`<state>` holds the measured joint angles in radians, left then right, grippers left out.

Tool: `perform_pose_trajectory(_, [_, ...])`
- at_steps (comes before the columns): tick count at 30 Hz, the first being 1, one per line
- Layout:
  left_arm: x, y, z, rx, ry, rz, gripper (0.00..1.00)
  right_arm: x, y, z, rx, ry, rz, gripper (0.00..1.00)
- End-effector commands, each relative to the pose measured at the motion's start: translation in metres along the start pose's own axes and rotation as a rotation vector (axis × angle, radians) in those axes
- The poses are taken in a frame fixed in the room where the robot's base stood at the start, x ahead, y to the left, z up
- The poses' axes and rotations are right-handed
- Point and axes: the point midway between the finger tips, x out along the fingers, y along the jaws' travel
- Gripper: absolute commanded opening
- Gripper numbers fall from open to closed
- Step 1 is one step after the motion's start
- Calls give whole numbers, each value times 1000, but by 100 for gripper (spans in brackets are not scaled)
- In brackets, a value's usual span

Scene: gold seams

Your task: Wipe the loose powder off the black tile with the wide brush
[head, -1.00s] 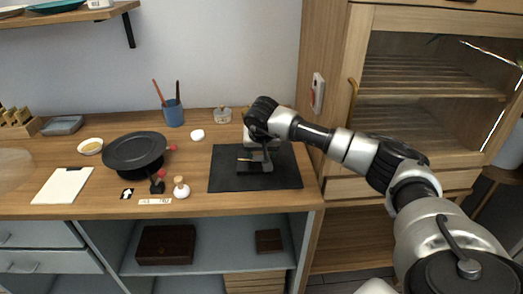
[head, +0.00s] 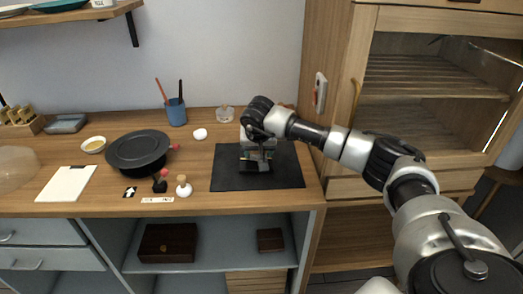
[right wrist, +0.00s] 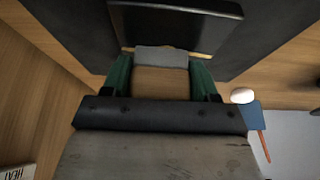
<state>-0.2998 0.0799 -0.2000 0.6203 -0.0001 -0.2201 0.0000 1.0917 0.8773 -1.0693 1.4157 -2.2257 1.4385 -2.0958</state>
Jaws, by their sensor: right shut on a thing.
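My right gripper (head: 257,156) is low over the dark mat (head: 228,181) on the counter. It is shut on the wide brush, whose wooden body (right wrist: 160,83) shows between the green finger pads in the right wrist view. The brush's grey end (right wrist: 162,57) meets the near part of the black tile (right wrist: 178,25); I cannot tell how firmly they touch. A thin gold-coloured trace shows at that edge; I cannot tell whether it is powder or a seam. In the head view my gripper hides most of the tile. My left gripper is out of view.
Left of the mat stand a white, wooden-topped bottle (head: 184,187), a black round dish (head: 138,150) and a blue cup with tools (head: 176,112). A small glass jar (head: 225,113) stands behind. A tall wooden cabinet (head: 340,110) borders the counter's right end.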

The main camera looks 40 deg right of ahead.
Motion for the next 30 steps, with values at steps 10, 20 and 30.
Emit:
perform_pose_trajectory(10, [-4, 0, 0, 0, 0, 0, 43, -3, -16, 8, -4, -4, 1, 40])
perform_pose_trajectory(20, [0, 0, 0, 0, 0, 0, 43, -1, -28, 1, -2, -3, -1, 40])
perform_pose_trajectory(30, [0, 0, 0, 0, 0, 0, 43, -1, -31, -3, -2, -2, 0, 40])
